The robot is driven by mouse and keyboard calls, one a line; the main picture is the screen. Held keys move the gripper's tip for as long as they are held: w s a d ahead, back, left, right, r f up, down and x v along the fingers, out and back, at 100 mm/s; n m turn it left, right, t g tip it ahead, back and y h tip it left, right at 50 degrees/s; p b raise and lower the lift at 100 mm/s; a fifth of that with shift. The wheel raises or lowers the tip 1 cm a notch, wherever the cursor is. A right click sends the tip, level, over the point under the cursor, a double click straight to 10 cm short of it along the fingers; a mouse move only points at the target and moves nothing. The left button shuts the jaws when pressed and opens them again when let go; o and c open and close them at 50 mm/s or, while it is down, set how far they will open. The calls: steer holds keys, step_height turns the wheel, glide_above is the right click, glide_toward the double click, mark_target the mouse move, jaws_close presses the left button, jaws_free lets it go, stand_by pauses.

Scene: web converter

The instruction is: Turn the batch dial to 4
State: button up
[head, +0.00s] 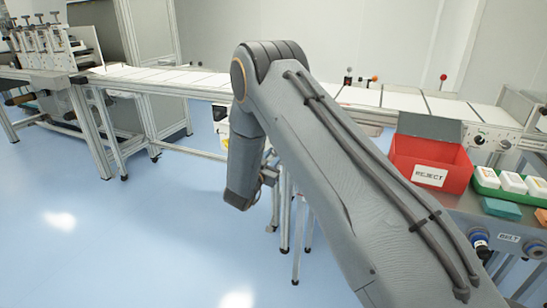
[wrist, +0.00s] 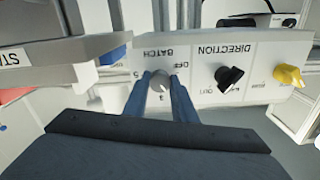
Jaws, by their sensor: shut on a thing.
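In the wrist view a white panel (wrist: 208,95) shows upside down, with the labels BATCH and DIRECTION. The batch dial (wrist: 158,81) is a small grey round knob with OFF and a few small figures around it. My gripper (wrist: 160,84) has its two blue fingers on either side of the dial and is shut on it. The dial's pointer is too small and too hidden to read its setting. In the head view my arm hides the gripper, and I cannot make out the batch dial.
A black direction knob (wrist: 231,77) and a yellow knob (wrist: 289,76) sit beside the batch dial. A grey part (wrist: 60,50) stands close on the left. In the head view a red REJECT bin (head: 430,160) and a green tray (head: 486,178) stand at right. Open floor (head: 100,230) lies left.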

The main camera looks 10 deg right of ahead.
steer(key=m, duration=0.4)
steer(key=shift+f+m+b, duration=0.1)
steer(key=shift+m+b, duration=0.2)
steer(key=shift+b, duration=0.05)
steer(key=m, duration=0.3)
steer(key=shift+m+b, duration=0.3)
steer(key=shift+b, duration=0.1)
steer(key=m+b, duration=0.1)
steer(key=m, duration=0.3)
steer(key=shift+m+b, duration=0.6)
steer(key=shift+m, duration=1.3)
steer(key=o, duration=1)
steer(key=shift+o, duration=0.2)
steer(key=v, duration=0.7)
steer(key=shift+s+a, duration=0.3)
